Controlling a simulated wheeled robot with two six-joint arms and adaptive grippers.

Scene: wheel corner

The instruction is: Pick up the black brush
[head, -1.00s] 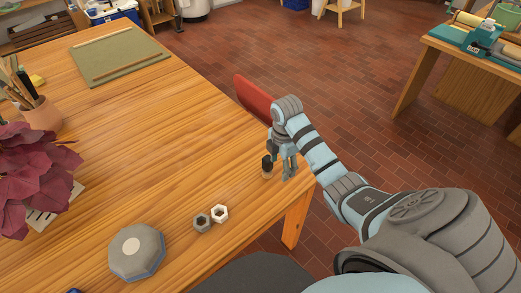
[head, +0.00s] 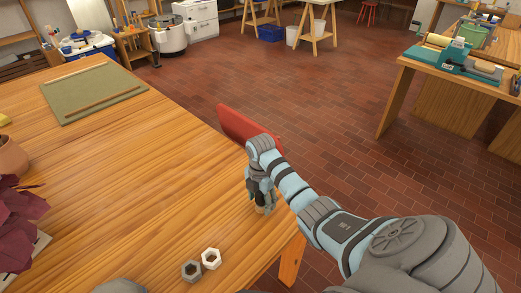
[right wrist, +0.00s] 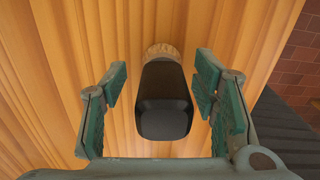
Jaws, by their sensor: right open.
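The black brush stands on the wooden table near its right edge. In the right wrist view the brush (right wrist: 165,105) shows its black body, with a tan, round end behind it at the table. My right gripper (right wrist: 163,82) is open, with one green-padded finger on each side of the brush and visible gaps between. In the head view my right gripper (head: 262,192) points down over the brush and mostly hides it; only a pale bit near the tabletop shows. My left gripper is not in view.
Two hex nuts, a grey one (head: 191,271) and a white one (head: 211,259), lie on the table (head: 130,170) in front of the gripper. A red panel (head: 240,128) stands at the table's far right edge. A green board (head: 95,92) lies at the far left.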

